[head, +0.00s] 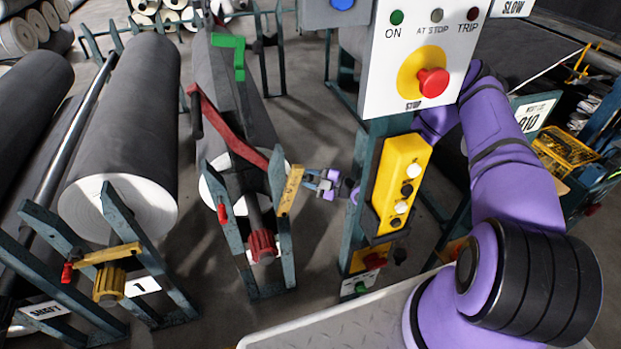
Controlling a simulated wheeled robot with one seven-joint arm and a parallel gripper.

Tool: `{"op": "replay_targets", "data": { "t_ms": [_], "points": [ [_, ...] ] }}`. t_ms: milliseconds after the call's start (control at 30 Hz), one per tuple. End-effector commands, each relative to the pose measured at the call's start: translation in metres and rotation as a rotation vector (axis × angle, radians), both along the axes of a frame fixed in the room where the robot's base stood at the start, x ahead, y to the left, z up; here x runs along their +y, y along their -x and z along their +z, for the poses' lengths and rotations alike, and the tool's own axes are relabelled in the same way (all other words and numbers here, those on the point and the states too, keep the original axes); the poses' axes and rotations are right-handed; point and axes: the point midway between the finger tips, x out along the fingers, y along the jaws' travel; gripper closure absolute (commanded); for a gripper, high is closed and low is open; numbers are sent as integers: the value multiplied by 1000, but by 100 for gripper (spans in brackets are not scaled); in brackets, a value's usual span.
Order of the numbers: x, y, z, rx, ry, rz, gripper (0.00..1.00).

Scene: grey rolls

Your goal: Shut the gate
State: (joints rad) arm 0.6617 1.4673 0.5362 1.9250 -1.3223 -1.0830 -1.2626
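The gate looks to be the short yellow bar (290,190) on the right post of the middle roll stand (279,220). It stands steeply tilted up, not across the stand's top. A dark shaft with a red ribbed end (262,246) lies between the posts. My gripper (309,181) is just right of the yellow bar, pointing left at it. Its small fingers look parted with nothing between them; whether they touch the bar is unclear. My purple arm reaches behind the control post, which hides part of it.
On the left stand, a similar yellow bar (108,254) lies across the top over a yellow shaft end. A red lever (228,128) slants over the middle roll. The control post carries a yellow button box (401,184) and a red stop button (433,82), close right of my gripper.

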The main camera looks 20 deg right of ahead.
Motion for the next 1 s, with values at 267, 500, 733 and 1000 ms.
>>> {"op": "replay_targets", "data": {
  "t_ms": [267, 500, 733, 1000],
  "points": [
    [9, -1, 8, -3, 54, 2, 100],
    [31, -1, 20, -3, 205, 3, 100],
    [39, -1, 24, -4, 269, 0, 100],
    [39, -1, 24, -4, 271, 0, 100]
  ]
}}
